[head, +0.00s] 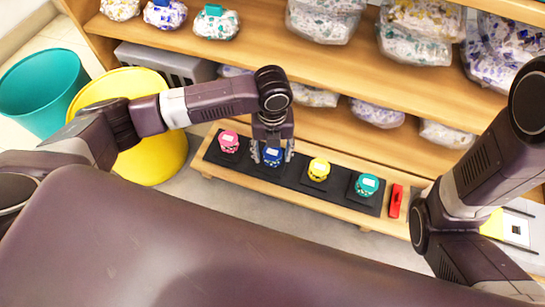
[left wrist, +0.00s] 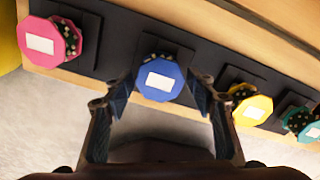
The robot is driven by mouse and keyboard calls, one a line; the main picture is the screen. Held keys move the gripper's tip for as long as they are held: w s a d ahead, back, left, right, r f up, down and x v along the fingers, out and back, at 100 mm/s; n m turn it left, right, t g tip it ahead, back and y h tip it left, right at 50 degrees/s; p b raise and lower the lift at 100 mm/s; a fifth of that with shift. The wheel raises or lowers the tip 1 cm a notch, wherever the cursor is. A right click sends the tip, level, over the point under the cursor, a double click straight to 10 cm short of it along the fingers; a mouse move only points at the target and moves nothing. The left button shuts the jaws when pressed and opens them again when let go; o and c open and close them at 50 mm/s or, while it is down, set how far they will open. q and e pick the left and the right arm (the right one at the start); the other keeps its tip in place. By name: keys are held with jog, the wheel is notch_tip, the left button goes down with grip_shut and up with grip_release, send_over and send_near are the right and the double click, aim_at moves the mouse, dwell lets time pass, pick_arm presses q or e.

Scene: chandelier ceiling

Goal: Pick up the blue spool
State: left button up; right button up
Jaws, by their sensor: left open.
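The blue spool (head: 272,156) stands on a black pad on a low wooden bench, between the pink spool and the yellow spool. It has a white label on top. My left gripper (head: 271,155) is above it with its fingers pointing down on either side. In the left wrist view the blue spool (left wrist: 160,79) shows between and just beyond the two open fingertips (left wrist: 158,88). I see no clear contact. My right arm is at the right of the head view, but its gripper is out of the frame.
A pink spool (head: 229,142), a yellow spool (head: 319,169) and a teal spool (head: 366,185) share the bench (head: 296,198) in a row. A red object (head: 396,201) lies at its right end. Shelves with bags (head: 408,87) stand behind. Yellow (head: 160,160) and teal (head: 44,94) bins are at the left.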

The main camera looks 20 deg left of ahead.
pick_arm(q)
jog(key=c, duration=1.1)
jog(key=shift+r, duration=0.15)
jog(key=shift+c, duration=0.2)
